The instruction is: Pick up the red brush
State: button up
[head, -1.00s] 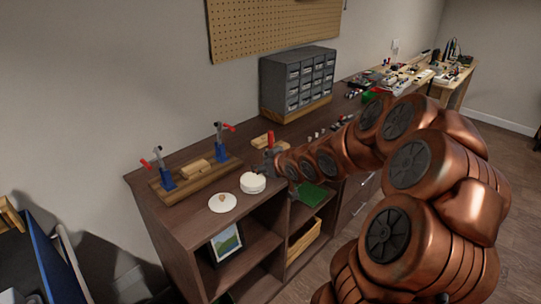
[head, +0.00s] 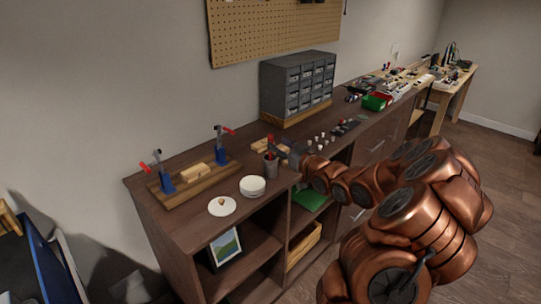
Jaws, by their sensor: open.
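A red brush (head: 270,142) stands upright in a small grey cup (head: 271,166) on the dark wooden cabinet top; only its upper part shows above the rim. My gripper (head: 287,153) is just to the right of the cup and brush, at about the height of the cup's rim. It is open and looks empty. Its fingertips are small in the picture, and I cannot tell whether they touch the brush.
A wooden clamp fixture (head: 190,184) lies to the left. A grey drawer unit (head: 297,86) stands behind. Small parts lie to the right.

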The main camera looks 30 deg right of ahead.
aim_at(272, 142)
jog(key=shift+w+a+f+p, duration=0.15)
jog(key=shift+w+p, duration=0.2)
jog(key=shift+w, duration=0.35)
jog(key=shift+w+a+f+p, duration=0.1)
jog(key=shift+w+p, duration=0.2)
jog(key=shift+w, duration=0.4)
jog(key=shift+w+p, duration=0.3)
jog(key=shift+w, duration=0.9)
jog(key=shift+f, duration=0.1)
grip_shut()
